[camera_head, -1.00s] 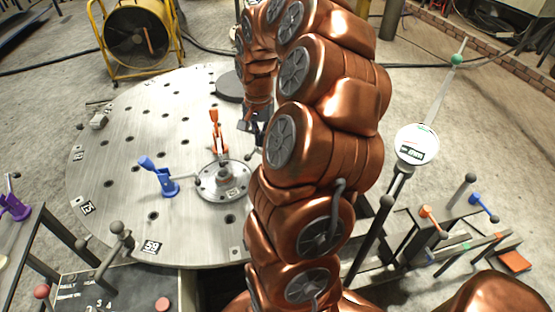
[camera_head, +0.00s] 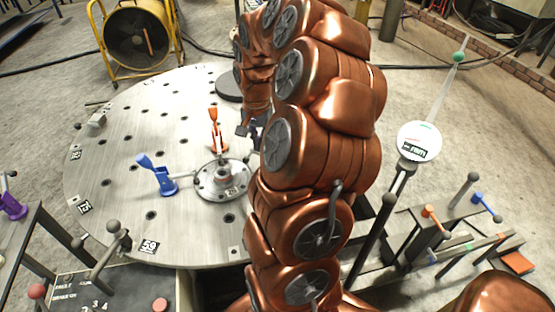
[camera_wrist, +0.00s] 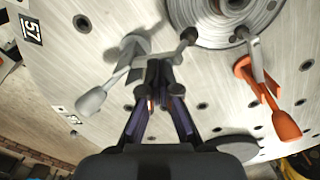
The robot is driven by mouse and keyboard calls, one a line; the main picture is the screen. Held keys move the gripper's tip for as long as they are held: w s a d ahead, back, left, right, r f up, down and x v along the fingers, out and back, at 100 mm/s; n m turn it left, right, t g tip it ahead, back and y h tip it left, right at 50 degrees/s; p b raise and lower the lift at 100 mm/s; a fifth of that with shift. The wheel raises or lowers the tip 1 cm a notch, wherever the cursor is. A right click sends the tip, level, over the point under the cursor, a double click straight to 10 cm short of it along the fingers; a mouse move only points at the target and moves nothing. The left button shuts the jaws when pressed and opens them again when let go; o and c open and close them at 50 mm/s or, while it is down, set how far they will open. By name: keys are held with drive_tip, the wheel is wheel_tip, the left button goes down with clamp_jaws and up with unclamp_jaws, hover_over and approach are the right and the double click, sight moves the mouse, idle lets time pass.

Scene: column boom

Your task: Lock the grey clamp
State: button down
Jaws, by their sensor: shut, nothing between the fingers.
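The grey clamp (camera_wrist: 128,56) shows in the wrist view, left of centre. Its handle (camera_wrist: 91,101) points down-left, away from the round flange (camera_wrist: 215,35), and its arm reaches right to a dark tip near the flange. My gripper (camera_wrist: 161,72) is shut and empty, with its dark fingertips just right of the clamp body, overlapping the clamp in the picture; I cannot tell whether they touch. In the head view my gripper (camera_head: 249,128) is small beside my copper arm, and I cannot make out the grey clamp there.
An orange clamp (camera_wrist: 268,92) stands right of the gripper; it shows in the head view too (camera_head: 217,133). A blue clamp (camera_head: 158,177) stands at the left of the flange on the round perforated table (camera_head: 120,150). A dark disc (camera_head: 229,86) lies at the far edge.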

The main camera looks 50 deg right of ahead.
drive_tip(key=shift+a+f+b, duration=0.1)
drive_tip(key=shift+f+b, duration=0.3)
drive_tip(key=shift+f, duration=0.25)
drive_tip(key=shift+w+f, duration=0.1)
drive_tip(key=shift+f, duration=0.25)
drive_tip(key=shift+r, duration=0.15)
drive_tip(key=shift+r+p, duration=0.35)
drive_tip(key=shift+r, duration=3.05)
